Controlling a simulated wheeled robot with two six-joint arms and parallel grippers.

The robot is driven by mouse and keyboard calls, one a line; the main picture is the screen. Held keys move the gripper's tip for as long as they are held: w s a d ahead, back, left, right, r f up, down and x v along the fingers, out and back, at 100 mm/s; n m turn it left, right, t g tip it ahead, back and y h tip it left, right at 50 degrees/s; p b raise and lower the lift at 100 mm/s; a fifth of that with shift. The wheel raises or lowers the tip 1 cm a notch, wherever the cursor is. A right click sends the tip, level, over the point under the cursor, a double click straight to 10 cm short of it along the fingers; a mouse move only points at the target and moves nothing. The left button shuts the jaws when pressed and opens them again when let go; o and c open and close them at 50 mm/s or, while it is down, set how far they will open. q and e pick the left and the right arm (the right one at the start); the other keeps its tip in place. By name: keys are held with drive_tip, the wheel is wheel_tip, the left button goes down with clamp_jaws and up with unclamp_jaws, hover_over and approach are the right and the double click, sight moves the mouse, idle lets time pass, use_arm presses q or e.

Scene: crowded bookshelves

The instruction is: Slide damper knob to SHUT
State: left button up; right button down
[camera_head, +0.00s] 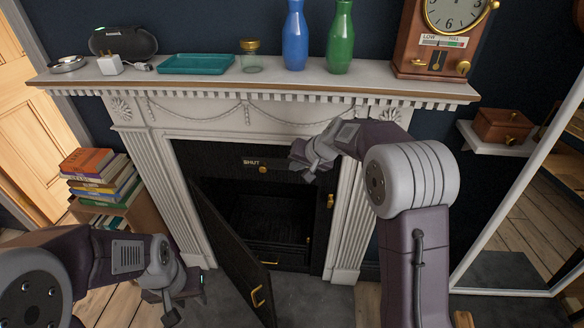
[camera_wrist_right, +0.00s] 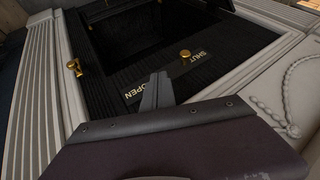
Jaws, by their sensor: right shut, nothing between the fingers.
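The damper plate (camera_head: 251,161) is a dark strip across the top of the black fireplace insert, with SHUT at its left end in the head view. It also shows in the right wrist view (camera_wrist_right: 165,78), where OPEN and SHUT are both readable. The brass damper knob (camera_head: 263,170) is beside the SHUT end, and shows in the right wrist view (camera_wrist_right: 185,54) too. My right gripper (camera_head: 302,163) is shut and empty, to the right of the knob and apart from it in the head view. My left gripper (camera_head: 183,302) is low at the left, open and empty.
The black stove door (camera_head: 236,255) hangs open. A brass latch (camera_head: 330,201) is on the right of the insert. The white mantel (camera_head: 225,83) carries vases, a clock, a tray and a jar. Books (camera_head: 98,178) are stacked at left; a mirror (camera_head: 510,215) stands at right.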

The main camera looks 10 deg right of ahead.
drive_tip(key=shift+w+a, duration=0.1)
drive_tip(key=shift+a, duration=0.05)
drive_tip(key=s+r+p, duration=0.3)
drive_tip(key=r+p, duration=0.4)
drive_tip(key=r, duration=0.2)
drive_tip(key=s+d+f+n+g+h+p, duration=0.1)
drive_tip(key=s+f+g, duration=0.1)
drive_tip(key=s, duration=0.7)
drive_tip(key=s+d+f+n+g+h+p, duration=0.1)
drive_tip(key=s+d+f+g, duration=0.1)
drive_tip(key=s, duration=0.7)
drive_tip(key=s+d+f+n+g+h+p, duration=0.1)
drive_tip(key=s+f, duration=0.3)
drive_tip(key=s, duration=0.5)
drive_tip(key=shift+s+d+f+g+p, duration=0.25)
drive_tip(key=shift+d+g+p, duration=0.25)
drive_tip(key=shift+d+p, duration=0.15)
